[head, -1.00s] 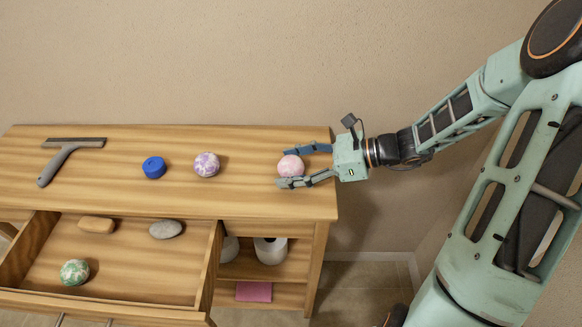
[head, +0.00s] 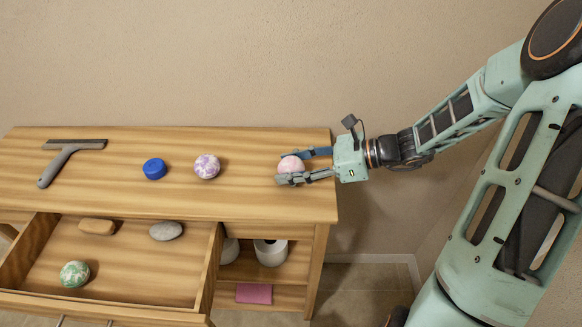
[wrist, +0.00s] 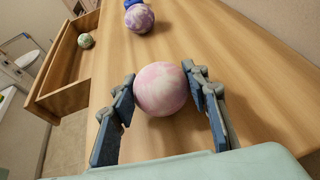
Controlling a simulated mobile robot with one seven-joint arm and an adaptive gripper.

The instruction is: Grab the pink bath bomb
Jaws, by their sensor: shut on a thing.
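The pink bath bomb (head: 291,164) is a pale pink, marbled ball at the right end of the wooden dresser top. My gripper (head: 300,167) reaches in from the right with its fingers on either side of the ball. It is shut on the pink bath bomb. In the wrist view the bath bomb (wrist: 161,89) sits between the two blue-padded fingers (wrist: 163,100). It appears to be at the level of the dresser top; I cannot tell whether it touches the wood.
A purple-white ball (head: 207,166), a blue round item (head: 154,168) and a grey squeegee (head: 68,158) lie to the left on the dresser top (head: 250,200). The open drawer (head: 130,270) holds a green-white ball (head: 75,273), a tan bar (head: 97,226) and a grey stone (head: 165,230).

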